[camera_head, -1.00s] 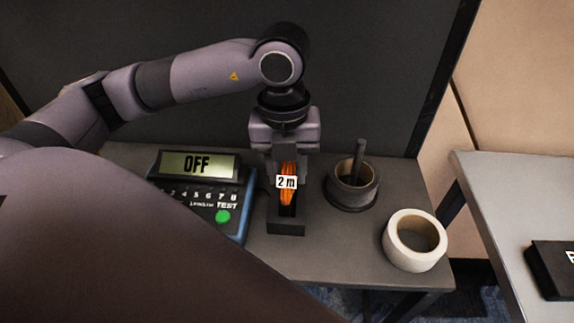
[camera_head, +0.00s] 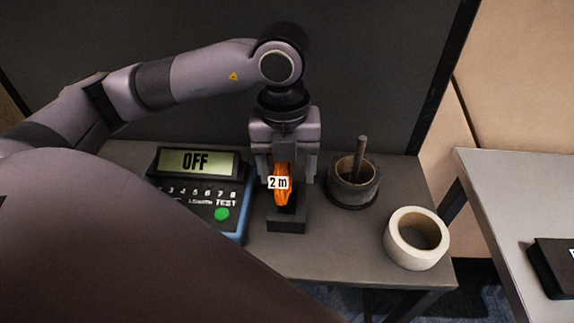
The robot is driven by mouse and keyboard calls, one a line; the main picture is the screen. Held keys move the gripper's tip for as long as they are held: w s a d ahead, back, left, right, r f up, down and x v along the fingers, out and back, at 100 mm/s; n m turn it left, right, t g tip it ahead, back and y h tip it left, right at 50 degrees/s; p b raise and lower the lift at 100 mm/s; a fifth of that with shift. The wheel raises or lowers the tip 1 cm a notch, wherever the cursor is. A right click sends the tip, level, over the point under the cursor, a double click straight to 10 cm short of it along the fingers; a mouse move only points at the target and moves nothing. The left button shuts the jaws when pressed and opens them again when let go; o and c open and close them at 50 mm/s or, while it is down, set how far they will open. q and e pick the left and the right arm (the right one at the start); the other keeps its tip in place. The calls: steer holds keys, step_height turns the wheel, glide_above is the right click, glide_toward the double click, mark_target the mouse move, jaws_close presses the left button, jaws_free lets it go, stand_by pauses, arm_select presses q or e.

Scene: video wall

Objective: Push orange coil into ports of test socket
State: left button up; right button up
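The orange coil (camera_head: 283,196) with a white "2 m" label stands at a black block (camera_head: 287,224) on the grey table, leaning slightly left. The black block looks like the test socket. The coil's lower end meets the block, but its ports and any plugs are hidden or too small to tell. My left gripper (camera_head: 287,172) points down over the coil. Its fingers are spread, one on each side of the coil, with gaps visible. My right gripper is not in view.
A cable tester (camera_head: 204,192) reading "OFF", with a green TEST button (camera_head: 222,214), stands left of the block. A dark round holder (camera_head: 353,188) with an upright rod and a white tape roll (camera_head: 417,239) stand to the right. Another table (camera_head: 500,180) is at far right.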

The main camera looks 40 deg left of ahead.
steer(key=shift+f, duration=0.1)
arm_select(q)
steer(key=shift+r, duration=0.6)
step_height(320, 180, up, 4)
steer(key=shift+r+p, duration=0.25)
steer(key=shift+p, duration=0.15)
steer(key=shift+a+r, duration=0.1)
steer(key=shift+r, duration=0.65)
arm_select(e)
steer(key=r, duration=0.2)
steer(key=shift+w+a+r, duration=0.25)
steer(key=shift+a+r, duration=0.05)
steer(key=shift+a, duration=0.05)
arm_select(q)
steer(key=shift+s, duration=0.1)
